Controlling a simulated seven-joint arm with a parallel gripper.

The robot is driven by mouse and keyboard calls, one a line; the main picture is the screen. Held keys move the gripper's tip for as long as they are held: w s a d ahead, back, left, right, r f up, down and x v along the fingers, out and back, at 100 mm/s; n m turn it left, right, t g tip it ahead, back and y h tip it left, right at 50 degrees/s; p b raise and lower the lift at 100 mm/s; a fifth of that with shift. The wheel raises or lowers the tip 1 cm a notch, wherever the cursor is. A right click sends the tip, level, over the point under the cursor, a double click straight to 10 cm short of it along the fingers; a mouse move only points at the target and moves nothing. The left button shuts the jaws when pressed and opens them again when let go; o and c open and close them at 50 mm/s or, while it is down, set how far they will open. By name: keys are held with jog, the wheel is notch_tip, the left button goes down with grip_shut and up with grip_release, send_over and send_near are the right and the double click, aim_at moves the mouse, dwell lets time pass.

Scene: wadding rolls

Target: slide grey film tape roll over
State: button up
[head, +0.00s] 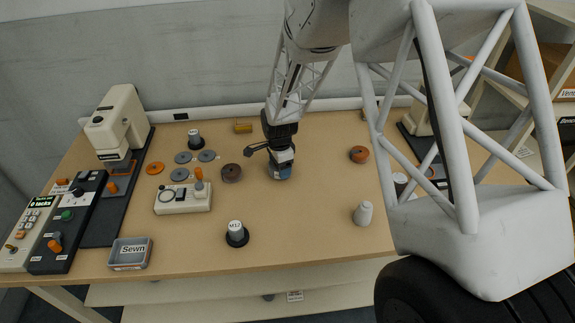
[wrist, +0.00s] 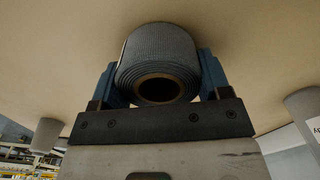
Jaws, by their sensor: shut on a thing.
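The grey film tape roll (wrist: 160,48) shows in the wrist view, a wound ribbed grey band around a brown core with an open hole. My gripper (head: 281,173) is shut on it, with one blue finger on each side of the roll. In the head view the gripper points down at the middle of the table, and I cannot make out the roll there. I cannot tell whether the roll touches the tabletop.
A brown roll (head: 231,173) lies just left of my gripper, with several grey discs (head: 183,157) beyond it. A white device (head: 183,199), a black-based spool (head: 237,234), a "Sewn" tray (head: 130,265) and a white cone (head: 363,214) stand around. The tabletop right of the gripper is mostly clear.

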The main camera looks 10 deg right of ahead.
aim_at(271, 164)
jog(key=shift+a, duration=1.4)
jog(key=o, duration=1)
jog(key=shift+r, duration=3.9)
